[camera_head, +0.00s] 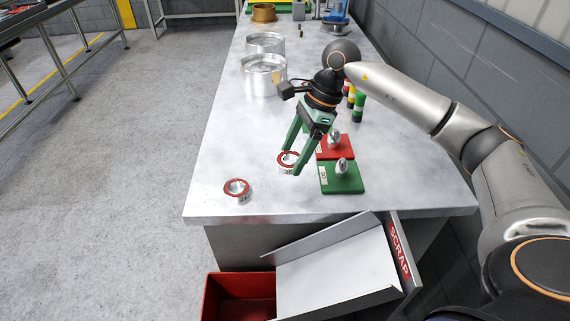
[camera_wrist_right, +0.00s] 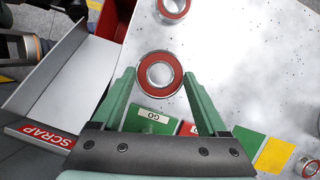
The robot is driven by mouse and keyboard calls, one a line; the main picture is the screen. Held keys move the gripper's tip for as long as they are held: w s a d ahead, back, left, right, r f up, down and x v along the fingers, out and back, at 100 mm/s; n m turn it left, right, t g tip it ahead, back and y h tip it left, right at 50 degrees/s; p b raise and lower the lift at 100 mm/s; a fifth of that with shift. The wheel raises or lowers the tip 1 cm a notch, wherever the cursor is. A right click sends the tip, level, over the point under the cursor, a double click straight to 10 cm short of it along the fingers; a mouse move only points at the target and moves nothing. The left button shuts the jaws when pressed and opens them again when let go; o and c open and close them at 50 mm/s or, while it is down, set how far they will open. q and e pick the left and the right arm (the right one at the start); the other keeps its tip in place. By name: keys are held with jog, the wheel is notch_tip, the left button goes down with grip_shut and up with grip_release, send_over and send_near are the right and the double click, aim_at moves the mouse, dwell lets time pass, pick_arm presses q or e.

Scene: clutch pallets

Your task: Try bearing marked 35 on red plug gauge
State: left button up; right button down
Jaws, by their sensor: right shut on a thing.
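My right gripper (camera_head: 291,163) is shut on a bearing (camera_head: 286,158), a metal ring with a red face; the wrist view shows this bearing (camera_wrist_right: 160,74) between the fingertips. Any number on it is too small to read. I cannot tell whether it touches the table. The red plug gauge (camera_head: 346,153), a metal plug on a red base, stands just right of the gripper. In the wrist view only a little of its red base (camera_wrist_right: 187,128) shows past the gripper. A second bearing (camera_head: 237,189) lies flat near the table's front left. My left gripper is not in view.
A green plug gauge (camera_head: 345,184) stands in front of the red one. Large metal rings (camera_head: 263,84) and coloured handles (camera_head: 358,107) stand farther back. A scrap chute (camera_head: 340,275) and red bin (camera_head: 238,299) are below the front edge. The table's left front is mostly clear.

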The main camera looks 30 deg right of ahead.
pick_arm(q)
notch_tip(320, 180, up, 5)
jog(key=p, duration=0.5)
pick_arm(e)
jog(key=w+d+r+m+t+h, duration=0.1)
jog(key=d+m, duration=0.4)
jog(key=w+d+r+m+t+h, duration=0.1)
jog(key=w+d+r+m+h, duration=0.1)
jog(key=d+m, duration=0.3)
jog(key=w+d+r+m+t+h, duration=0.1)
jog(key=d+r+m, duration=0.1)
jog(key=d+m, duration=0.3)
jog(key=shift+w+d+r+m+h, duration=0.2)
jog(key=shift+w+d+m+h, duration=0.15)
jog(key=shift+m, duration=0.25)
jog(key=shift+d+f, duration=0.15)
jog(key=shift+d, duration=0.05)
jog(key=b, duration=0.4)
send_over(337, 133)
notch_tip(337, 133, down, 4)
jog(key=shift+f, duration=0.1)
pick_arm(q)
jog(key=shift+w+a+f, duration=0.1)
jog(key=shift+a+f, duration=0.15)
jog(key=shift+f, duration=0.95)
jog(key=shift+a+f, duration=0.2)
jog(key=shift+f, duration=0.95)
pick_arm(e)
jog(key=shift+f, duration=0.55)
